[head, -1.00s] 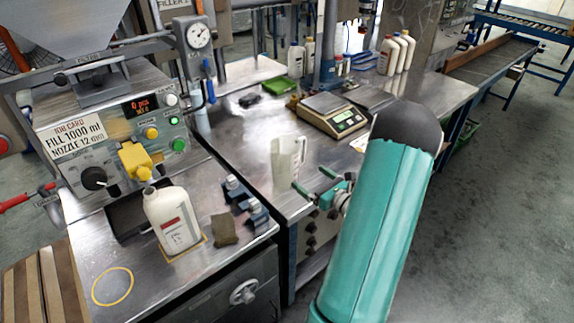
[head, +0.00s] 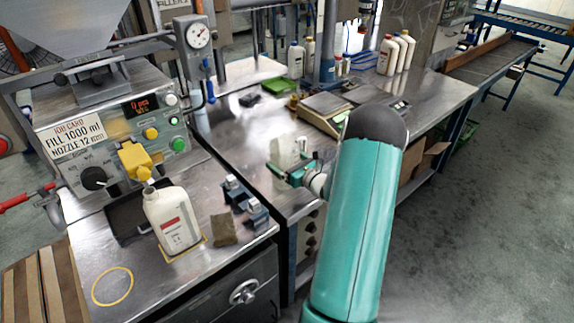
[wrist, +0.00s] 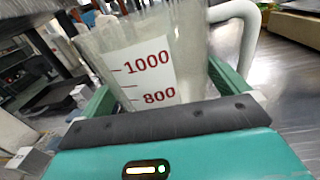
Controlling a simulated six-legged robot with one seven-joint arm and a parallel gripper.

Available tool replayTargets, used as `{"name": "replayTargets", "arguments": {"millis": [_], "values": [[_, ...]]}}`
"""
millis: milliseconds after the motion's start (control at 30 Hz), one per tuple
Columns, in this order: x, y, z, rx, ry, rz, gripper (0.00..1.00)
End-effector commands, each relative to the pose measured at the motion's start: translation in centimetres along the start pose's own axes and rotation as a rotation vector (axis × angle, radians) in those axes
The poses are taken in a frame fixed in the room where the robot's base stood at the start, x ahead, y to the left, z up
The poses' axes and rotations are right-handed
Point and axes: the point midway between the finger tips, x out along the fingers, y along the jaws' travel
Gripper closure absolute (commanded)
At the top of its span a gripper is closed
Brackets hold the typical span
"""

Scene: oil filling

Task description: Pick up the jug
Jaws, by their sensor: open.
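The jug (head: 287,150) is a clear measuring jug standing on the metal bench in the head view. In the wrist view the jug (wrist: 150,60) is close, with a white scale panel marked 1000 and 800 in red, and its pale handle at the upper right. My gripper (head: 294,175) is at the jug's near side in the head view. In the wrist view its green fingers (wrist: 160,88) are spread, one on each side of the jug's body. The jug's base is hidden in the wrist view. I cannot tell if the fingers touch it.
A white bottle (head: 172,218) stands under the yellow filling nozzle (head: 136,160) at the left. Blue clamp blocks (head: 246,200) and a brown cloth (head: 224,230) lie near it. A scale (head: 325,110) stands behind the jug. Several bottles (head: 396,52) stand at the back.

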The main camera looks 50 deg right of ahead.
Motion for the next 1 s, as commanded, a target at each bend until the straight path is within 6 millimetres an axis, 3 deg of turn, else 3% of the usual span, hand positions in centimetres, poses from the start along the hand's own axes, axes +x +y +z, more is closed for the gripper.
{"name": "replayTargets", "arguments": {"millis": [100,267,667,867,1000], "values": [[-0.1,0.0,0.0,0.000,0.000,0.000,0.02],[-0.1,0.0,0.0,0.000,0.000,0.000,0.32],[-0.1,0.0,0.7,-0.002,-0.001,0.000,0.32],[-0.1,0.1,3.0,-0.004,-0.002,-0.001,0.32],[-1.0,1.3,4.8,-0.003,-0.001,0.000,0.32]]}}
